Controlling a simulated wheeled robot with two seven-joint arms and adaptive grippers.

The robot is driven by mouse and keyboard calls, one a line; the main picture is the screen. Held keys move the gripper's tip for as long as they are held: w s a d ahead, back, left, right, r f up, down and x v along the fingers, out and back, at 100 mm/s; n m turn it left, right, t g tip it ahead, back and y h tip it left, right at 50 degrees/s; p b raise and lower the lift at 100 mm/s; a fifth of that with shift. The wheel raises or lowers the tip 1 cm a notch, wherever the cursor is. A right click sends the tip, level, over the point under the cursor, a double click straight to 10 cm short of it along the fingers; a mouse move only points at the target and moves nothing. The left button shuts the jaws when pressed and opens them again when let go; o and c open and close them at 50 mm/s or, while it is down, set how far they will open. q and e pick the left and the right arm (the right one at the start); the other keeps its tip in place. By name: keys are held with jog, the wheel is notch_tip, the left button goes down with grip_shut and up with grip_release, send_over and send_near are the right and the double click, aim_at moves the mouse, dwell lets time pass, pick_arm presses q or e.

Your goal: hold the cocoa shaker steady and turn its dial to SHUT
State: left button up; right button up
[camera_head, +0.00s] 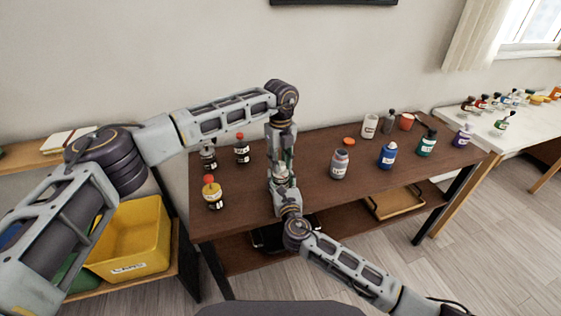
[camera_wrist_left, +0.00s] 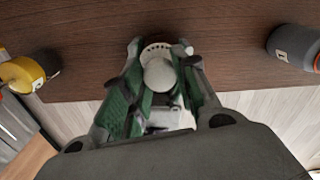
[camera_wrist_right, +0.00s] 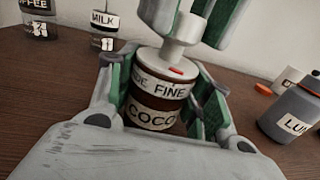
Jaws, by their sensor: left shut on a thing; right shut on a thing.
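The cocoa shaker (camera_wrist_right: 152,112) stands upright, a dark brown jar with a "COCO" label and a white band reading "FINE", with part of another word to its left. Its white dial (camera_wrist_right: 150,68) has a red mark, just above "FINE", and a raised knob. My right gripper (camera_head: 283,186) is shut around the shaker's body, its green-lined fingers on both sides. My left gripper (camera_head: 281,160) comes down from above, shut on the knob (camera_wrist_left: 160,74). SHUT is not readable in any view. In the head view the grippers mostly hide the shaker.
On the brown table (camera_head: 320,215), a yellow jar (camera_head: 212,194) and two dark jars (camera_head: 242,150) stand left. A grey jar (camera_head: 340,164), an orange lid (camera_head: 348,141) and a blue jar (camera_head: 388,156) stand right. A yellow bin (camera_head: 130,240) sits lower left.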

pick_arm(q)
jog(key=shift+w, duration=0.1)
jog(key=o, duration=1)
jog(key=shift+o, duration=0.2)
jog(key=shift+r, duration=0.2)
notch_tip(320, 180, up, 12)
jog(key=shift+f, duration=0.15)
pick_arm(e)
jog(key=o, duration=1.2)
jog(key=shift+c, duration=0.2)
